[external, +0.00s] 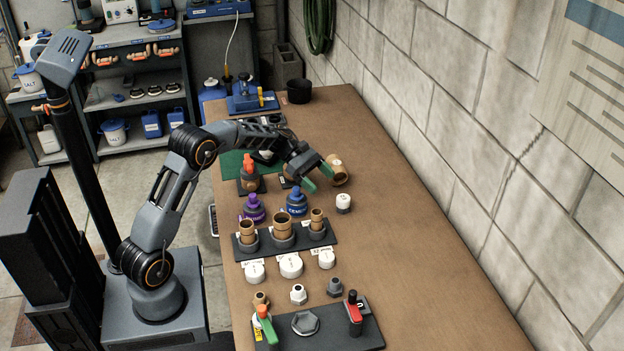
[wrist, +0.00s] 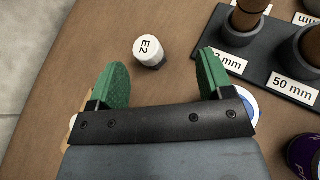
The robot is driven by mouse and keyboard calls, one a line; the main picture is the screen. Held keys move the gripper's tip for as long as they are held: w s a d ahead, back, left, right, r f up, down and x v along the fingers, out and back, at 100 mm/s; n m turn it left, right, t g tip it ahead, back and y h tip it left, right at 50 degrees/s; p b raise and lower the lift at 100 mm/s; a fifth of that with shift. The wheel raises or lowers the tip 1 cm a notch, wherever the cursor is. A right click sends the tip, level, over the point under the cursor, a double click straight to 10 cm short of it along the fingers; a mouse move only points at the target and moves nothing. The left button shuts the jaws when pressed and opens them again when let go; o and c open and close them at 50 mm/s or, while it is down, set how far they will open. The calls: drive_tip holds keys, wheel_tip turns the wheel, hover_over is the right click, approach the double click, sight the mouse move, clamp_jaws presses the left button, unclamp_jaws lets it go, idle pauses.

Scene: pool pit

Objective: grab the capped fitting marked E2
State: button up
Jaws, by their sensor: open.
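The capped fitting marked E2 (wrist: 150,51) has a white cap and a darker lower part. It stands upright on the brown bench, its label facing up in the wrist view. In the external view, a small white-capped fitting (external: 343,202) stands right of the blue bottle; its marking is too small to read. My gripper (external: 318,178) is open and empty above the bench, a little behind that fitting. In the wrist view my green fingertips (wrist: 162,76) are spread apart, and the E2 fitting lies ahead of the gap between them, untouched.
A dark rack (external: 285,240) holds several brown pipe pieces in front of the fitting. A blue bottle (external: 296,203) and a purple bottle (external: 254,208) stand to its left. A tan round fitting (external: 338,171) lies beside my gripper. The bench toward the block wall is clear.

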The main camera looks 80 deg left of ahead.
sight(347, 207)
drive_tip(key=shift+w+a+f+n+t, duration=0.1)
drive_tip(key=shift+a+f+n+t, duration=0.1)
drive_tip(key=shift+a+f+n, duration=0.35)
drive_tip(key=shift+w+a+f+n+t, duration=0.1)
drive_tip(key=shift+a+f+n+t, duration=0.15)
drive_tip(key=shift+a, duration=0.45)
drive_tip(key=x, duration=0.5)
drive_tip(key=shift+w+f, duration=0.1)
drive_tip(key=shift+w, duration=0.15)
drive_tip(key=shift+f+p+x, duration=0.2)
drive_tip(key=shift+p+x, duration=0.3)
drive_tip(key=shift+x, duration=2.55)
drive_tip(key=shift+a, duration=0.15)
drive_tip(key=c, duration=1)
